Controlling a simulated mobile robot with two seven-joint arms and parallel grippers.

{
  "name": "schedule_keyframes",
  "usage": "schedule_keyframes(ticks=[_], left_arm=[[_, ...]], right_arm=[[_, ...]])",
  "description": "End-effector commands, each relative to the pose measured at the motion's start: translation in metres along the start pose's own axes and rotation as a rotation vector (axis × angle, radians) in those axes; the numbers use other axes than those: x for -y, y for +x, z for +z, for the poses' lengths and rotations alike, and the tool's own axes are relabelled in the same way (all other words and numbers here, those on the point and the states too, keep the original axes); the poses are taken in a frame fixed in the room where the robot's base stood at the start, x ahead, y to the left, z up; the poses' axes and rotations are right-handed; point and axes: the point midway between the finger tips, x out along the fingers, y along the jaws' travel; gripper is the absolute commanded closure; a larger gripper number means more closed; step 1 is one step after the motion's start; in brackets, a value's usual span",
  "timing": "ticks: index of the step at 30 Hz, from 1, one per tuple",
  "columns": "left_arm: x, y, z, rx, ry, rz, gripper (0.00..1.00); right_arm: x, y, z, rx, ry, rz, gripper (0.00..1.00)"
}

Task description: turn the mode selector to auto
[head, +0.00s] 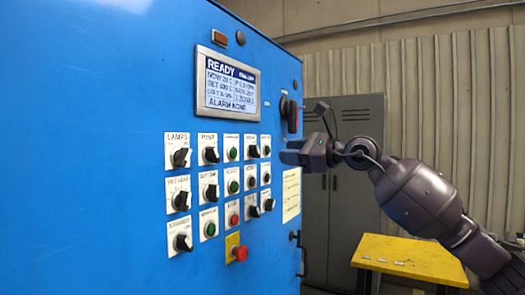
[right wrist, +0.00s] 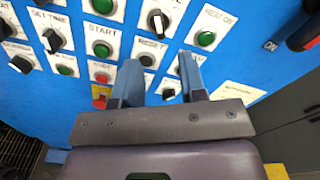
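The blue furnace panel (head: 120,110) carries rows of selectors and push buttons. A black selector knob (head: 253,151) sits in the top row, fourth from the left; it also shows at the top of the right wrist view (right wrist: 157,22). Its label is too small to read, so I cannot tell for certain that it is the mode selector. My right gripper (head: 292,152) is just off the right side of the panel, touching no control that I can see. In the right wrist view its two fingers (right wrist: 159,62) are apart with nothing between them. My left gripper is out of view.
A display (head: 228,84) reads READY and ALARM NONE. A red emergency button (head: 240,254) sits low on a yellow plate. A yellow table (head: 410,258) and grey cabinet (head: 345,200) stand behind.

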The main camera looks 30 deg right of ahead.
Motion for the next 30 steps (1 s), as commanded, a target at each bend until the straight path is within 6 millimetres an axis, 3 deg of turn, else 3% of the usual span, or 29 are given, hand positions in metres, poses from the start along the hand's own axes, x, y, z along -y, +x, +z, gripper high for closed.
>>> schedule_keyframes(ticks=[9, 15, 28, 30], left_arm=[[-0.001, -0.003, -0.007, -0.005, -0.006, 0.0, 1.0], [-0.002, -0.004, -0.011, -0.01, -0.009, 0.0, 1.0], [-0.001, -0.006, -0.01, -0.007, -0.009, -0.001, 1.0], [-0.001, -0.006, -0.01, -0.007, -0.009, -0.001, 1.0]], right_arm=[[0.0, 0.052, 0.004, 0.006, 0.003, 0.0, 0.62], [0.0, 0.075, 0.002, 0.003, 0.004, 0.0, 0.62], [-0.001, 0.084, 0.001, 0.002, 0.002, 0.001, 0.62], [-0.001, 0.084, 0.001, 0.002, 0.002, 0.001, 0.69]])
